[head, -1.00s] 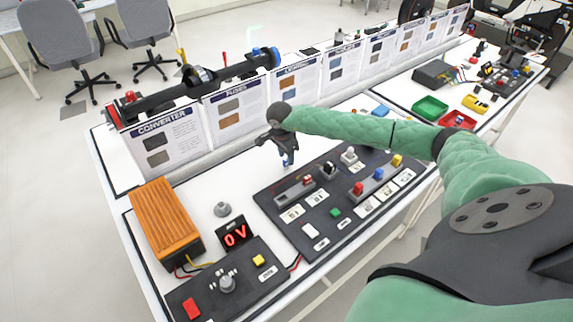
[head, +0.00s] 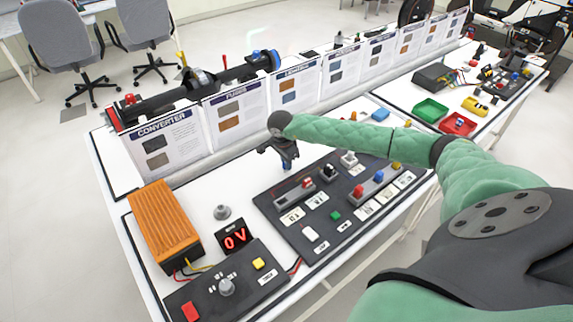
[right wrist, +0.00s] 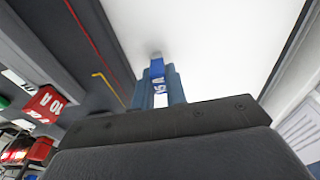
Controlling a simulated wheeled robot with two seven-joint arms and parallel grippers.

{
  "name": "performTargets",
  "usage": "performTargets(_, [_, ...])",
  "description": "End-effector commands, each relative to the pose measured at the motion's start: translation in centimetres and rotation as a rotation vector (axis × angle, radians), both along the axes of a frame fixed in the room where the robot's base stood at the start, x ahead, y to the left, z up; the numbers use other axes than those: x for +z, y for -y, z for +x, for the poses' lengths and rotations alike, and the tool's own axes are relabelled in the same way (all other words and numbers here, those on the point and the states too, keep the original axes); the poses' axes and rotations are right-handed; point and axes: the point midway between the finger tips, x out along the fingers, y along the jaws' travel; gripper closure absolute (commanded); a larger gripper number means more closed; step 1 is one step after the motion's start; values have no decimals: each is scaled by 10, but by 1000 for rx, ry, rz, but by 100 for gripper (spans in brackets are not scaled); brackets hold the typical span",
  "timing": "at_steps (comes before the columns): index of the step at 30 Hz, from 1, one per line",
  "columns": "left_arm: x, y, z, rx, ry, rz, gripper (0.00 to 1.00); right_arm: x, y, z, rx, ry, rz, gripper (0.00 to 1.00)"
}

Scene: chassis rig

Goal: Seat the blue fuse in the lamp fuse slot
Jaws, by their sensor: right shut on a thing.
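My right gripper (head: 287,165) is over the white table just behind the dark fuse board (head: 300,228). It is shut on a blue fuse (right wrist: 158,72) marked 15 A, which shows between the fingers in the right wrist view. In the head view the held fuse is mostly hidden by the gripper. The labels are too small to tell which slot is the lamp's. My left gripper is not in view.
A rail on the board's right holds a red fuse (head: 358,190), a blue fuse (head: 379,177) and a yellow fuse (head: 396,166), partly hidden by my arm. Upright placards (head: 233,120) stand behind. An orange converter (head: 165,222) and a 0 V display (head: 236,238) are at left.

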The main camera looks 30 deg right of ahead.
Motion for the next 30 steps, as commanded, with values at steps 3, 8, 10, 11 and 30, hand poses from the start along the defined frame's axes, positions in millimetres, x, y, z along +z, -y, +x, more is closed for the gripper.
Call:
performTargets(3, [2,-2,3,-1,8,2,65,13,1,1,0,2,-1,100])
performTargets(8, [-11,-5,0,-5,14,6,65,43,0,1,1,4,-1,100])
performTargets(10, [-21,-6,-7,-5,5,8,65,48,14,-7,-2,0,-3,100])
performTargets(11, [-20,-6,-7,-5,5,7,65,51,19,-9,-2,0,-3,100])
performTargets(30, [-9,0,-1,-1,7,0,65,106,100,-53,0,0,0,100])
